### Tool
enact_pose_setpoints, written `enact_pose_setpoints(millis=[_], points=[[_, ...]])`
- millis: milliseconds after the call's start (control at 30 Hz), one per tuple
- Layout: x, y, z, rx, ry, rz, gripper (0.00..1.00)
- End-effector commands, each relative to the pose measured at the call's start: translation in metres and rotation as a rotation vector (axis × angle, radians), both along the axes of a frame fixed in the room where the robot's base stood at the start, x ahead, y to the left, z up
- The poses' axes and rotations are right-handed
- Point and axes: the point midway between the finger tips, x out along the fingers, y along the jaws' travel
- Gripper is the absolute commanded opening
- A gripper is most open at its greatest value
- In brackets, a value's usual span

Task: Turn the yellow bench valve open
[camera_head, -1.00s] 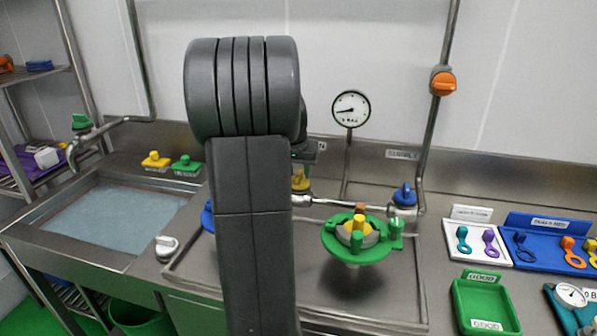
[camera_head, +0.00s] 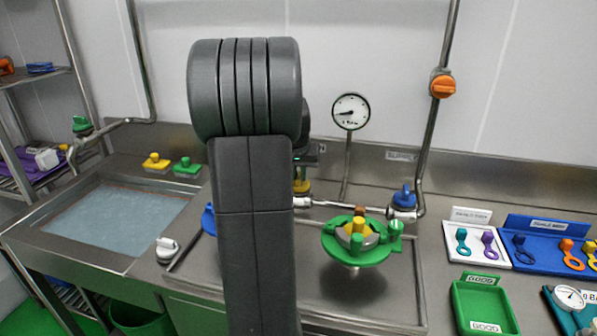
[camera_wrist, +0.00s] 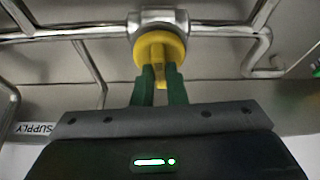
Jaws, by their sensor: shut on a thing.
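The yellow bench valve (camera_wrist: 161,48) sits on the metal pipe at the top middle of the wrist view. In the head view only part of the yellow valve (camera_head: 302,185) shows, just right of my arm. My gripper (camera_wrist: 160,82) has its two green fingers shut on the yellow handle, one on each side of it. The fingers are hidden behind my arm in the head view.
A pressure gauge (camera_head: 351,111) stands behind the pipe. A blue valve (camera_head: 404,196) is to the right. A green round fixture with a yellow centre (camera_head: 357,242) stands in front. A sink (camera_head: 66,252) is at left, a green tray (camera_head: 485,312) at right.

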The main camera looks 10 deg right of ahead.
Motion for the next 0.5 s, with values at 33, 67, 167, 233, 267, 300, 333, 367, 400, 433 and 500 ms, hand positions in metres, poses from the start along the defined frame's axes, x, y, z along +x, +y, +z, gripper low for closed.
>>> enact_pose_setpoints(millis=[33,67,167,233,267,300,333,367,400,433,500], points=[[-0.0003,-0.0007,0.0026,0.0,0.001,0.026,0.0],[-0.0003,-0.001,0.0028,0.0,0.0,0.047,0.0],[-0.0003,-0.0015,0.0032,0.001,0.0,0.123,0.0],[-0.0004,-0.0022,0.0033,0.001,0.0,0.185,0.0],[-0.0003,-0.0024,0.0032,0.001,0.001,0.212,0.0],[-0.0003,-0.0024,0.003,0.002,0.0,0.25,0.0],[-0.0001,-0.0026,0.0029,0.002,0.001,0.279,0.0],[-0.0002,-0.003,0.0027,0.001,0.0,0.308,0.0],[-0.0001,-0.0033,0.0024,0.002,-0.001,0.345,0.0],[-0.0001,-0.0035,0.0024,0.001,0.0,0.374,0.0],[0.0,-0.0036,0.0019,0.002,-0.001,0.44,0.0]])
